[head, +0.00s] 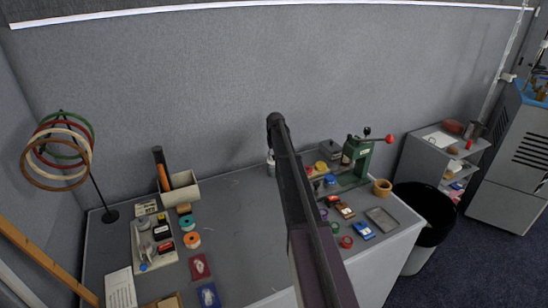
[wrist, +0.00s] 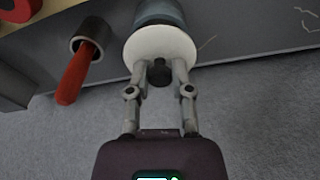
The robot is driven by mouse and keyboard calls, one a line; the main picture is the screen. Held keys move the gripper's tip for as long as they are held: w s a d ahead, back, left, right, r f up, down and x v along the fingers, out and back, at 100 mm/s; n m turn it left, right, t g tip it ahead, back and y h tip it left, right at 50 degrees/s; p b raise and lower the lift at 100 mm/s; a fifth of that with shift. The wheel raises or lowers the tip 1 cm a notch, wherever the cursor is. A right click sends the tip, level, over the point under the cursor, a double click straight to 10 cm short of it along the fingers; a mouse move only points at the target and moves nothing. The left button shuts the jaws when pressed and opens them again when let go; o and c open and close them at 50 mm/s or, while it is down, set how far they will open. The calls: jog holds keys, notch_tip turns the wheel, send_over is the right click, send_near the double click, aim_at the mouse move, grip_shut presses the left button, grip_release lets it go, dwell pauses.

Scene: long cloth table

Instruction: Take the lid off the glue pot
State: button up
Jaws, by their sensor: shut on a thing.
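In the wrist view my gripper (wrist: 160,72) is shut on the black knob (wrist: 159,73) of a round white lid (wrist: 160,44). The glue pot (wrist: 161,13), a dark blue-grey body, shows just beyond the lid and is cut off by the top edge. The lid looks in line with the pot; I cannot tell whether there is a gap between them. In the head view my arm covers the gripper and most of the pot; a small pale part (head: 270,163) beside the arm may be the pot.
In the head view a green press (head: 358,158) and small items crowd the table to the right of my arm. Spools (head: 191,240) and cards lie left.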

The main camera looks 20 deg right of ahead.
notch_tip(320, 180, up, 2)
jog(key=shift+p, duration=0.7)
jog(key=s+a, duration=0.3)
jog(key=s, duration=0.4)
jog(key=s+a+r+p, duration=0.1)
jog(key=s+a, duration=0.2)
jog(key=s, duration=0.5)
jog(key=shift+d, duration=0.1)
